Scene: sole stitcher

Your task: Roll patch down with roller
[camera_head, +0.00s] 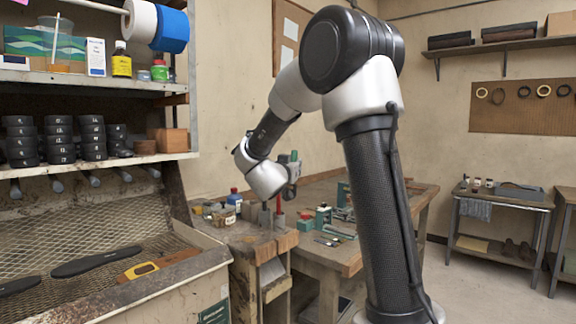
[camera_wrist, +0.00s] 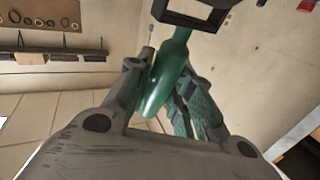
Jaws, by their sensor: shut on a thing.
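My gripper (camera_head: 291,178) is over the far workbench in the head view, small and partly hidden by its own wrist. In the wrist view my gripper (camera_wrist: 162,88) is shut around a smooth green handle (camera_wrist: 168,75). A dark frame (camera_wrist: 195,12) joins the handle's far end and runs out of the picture at the top. It looks like the roller, but its rolling part does not show. I cannot make out the patch in either view.
The wooden workbench (camera_head: 245,235) carries a blue bottle (camera_head: 234,198), upright tools, small teal devices (camera_head: 323,215) and flat tools. A mesh rack (camera_head: 90,230) with dark soles and shelves stand at the left. Open floor lies at the right, before a side table (camera_head: 500,200).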

